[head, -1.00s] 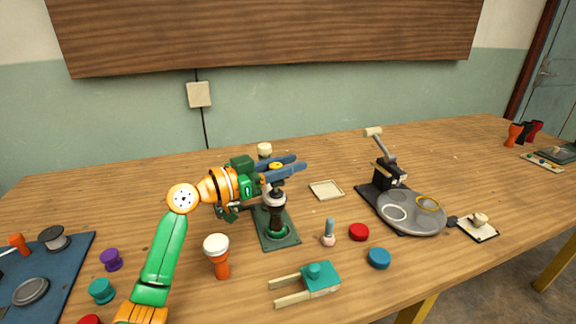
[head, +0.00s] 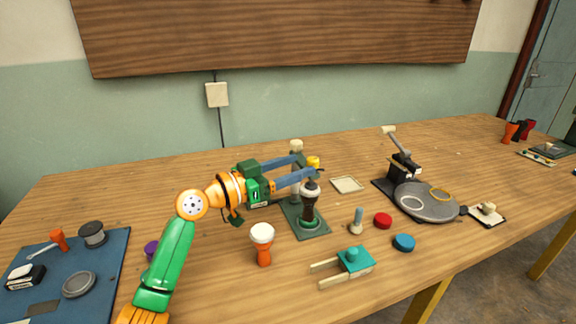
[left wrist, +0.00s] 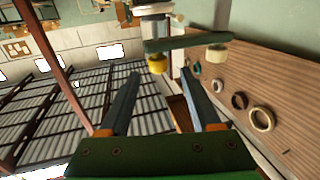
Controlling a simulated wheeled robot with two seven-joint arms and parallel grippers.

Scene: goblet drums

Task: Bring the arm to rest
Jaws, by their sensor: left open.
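My left gripper (head: 308,166) reaches in from the left, open, with nothing visible between its two blue fingers; the fingers also show apart in the left wrist view (left wrist: 160,78). In the head view its fingertips overlap the upper part of a stand with a green base (head: 313,232). A dark goblet drum with a pale top (head: 309,207) stands upright on that base. A yellow knob (head: 314,162) shows by the fingertips; in the left wrist view a yellow piece (left wrist: 156,64) hangs under a green bar beyond the fingers. Contact cannot be told. My right gripper is out of view.
An orange goblet drum with a white head (head: 262,246) stands below my forearm. A grey round plate (head: 427,205) is at right. A blue mat (head: 110,262) lies left.

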